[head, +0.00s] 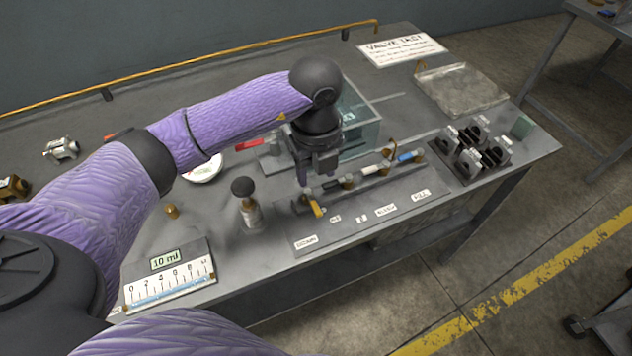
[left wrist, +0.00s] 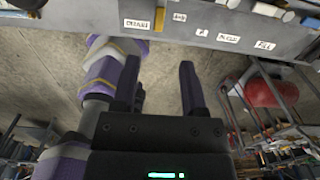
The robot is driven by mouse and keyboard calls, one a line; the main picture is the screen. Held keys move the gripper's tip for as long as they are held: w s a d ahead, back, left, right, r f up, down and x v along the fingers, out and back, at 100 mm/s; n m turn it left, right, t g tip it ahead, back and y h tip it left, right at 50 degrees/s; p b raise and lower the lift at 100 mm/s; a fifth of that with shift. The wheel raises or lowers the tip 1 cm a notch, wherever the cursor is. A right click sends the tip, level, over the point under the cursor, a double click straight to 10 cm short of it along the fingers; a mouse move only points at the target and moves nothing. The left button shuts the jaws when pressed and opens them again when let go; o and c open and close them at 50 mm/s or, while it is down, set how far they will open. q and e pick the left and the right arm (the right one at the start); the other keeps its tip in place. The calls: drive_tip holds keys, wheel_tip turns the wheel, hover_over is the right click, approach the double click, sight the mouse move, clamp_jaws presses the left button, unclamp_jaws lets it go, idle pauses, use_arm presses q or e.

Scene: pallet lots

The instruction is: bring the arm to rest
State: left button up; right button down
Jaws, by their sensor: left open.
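My left arm, in a purple sleeve, reaches from the left across the bench in the head view. My left gripper (head: 308,178) points down over the row of valves and looks empty. In the left wrist view the two fingers of the gripper (left wrist: 159,64) stand apart with nothing between them. The valve panel (head: 350,222) with its white labels lies just below and in front of the gripper. A yellow valve handle (head: 317,210) is near the fingertips; I cannot tell whether they touch. My right gripper is not recognisable in either view.
A clear tank (head: 362,137) stands right behind the gripper. A dark knob on a metal stem (head: 249,205) and a scale with a "10 ml" display (head: 168,278) are to the left. A black rack (head: 472,152) is to the right. The bench's front edge is close.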

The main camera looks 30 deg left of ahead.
use_arm(q)
drive_tip(key=shift+r, duration=0.25)
